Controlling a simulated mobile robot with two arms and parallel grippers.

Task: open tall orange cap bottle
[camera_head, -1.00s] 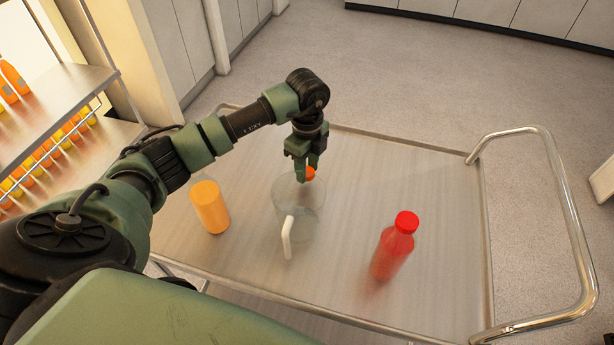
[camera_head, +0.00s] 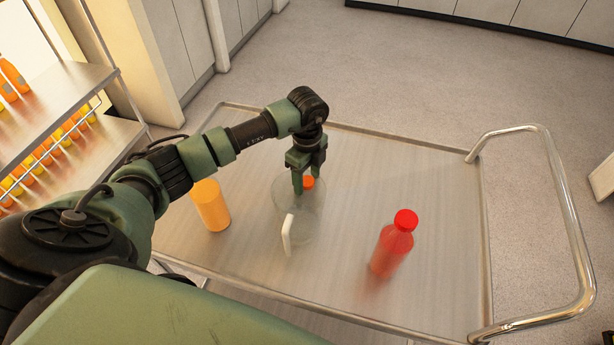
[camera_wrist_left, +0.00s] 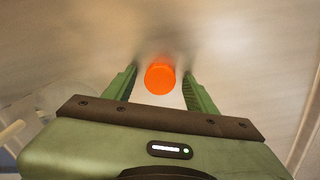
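A small round orange cap (camera_head: 308,182) shows at the fingertips of my left gripper (camera_head: 308,184), over the far middle of the tray. In the left wrist view the orange cap (camera_wrist_left: 160,79) lies between the two spread green fingers, with a gap on each side, so the gripper is open around it. I cannot tell whether the cap rests on the tray. No bottle body is visible under it. An orange cylinder-shaped container (camera_head: 211,206) with no cap in sight stands upright to the left, partly beside my arm. My right gripper is out of view.
A clear pitcher with a white handle (camera_head: 287,234) stands just in front of the gripper. A red bottle with a red cap (camera_head: 394,245) stands upright to the right. The metal tray cart (camera_head: 440,170) has free room at right. Shelves (camera_head: 63,95) with bottles are at left.

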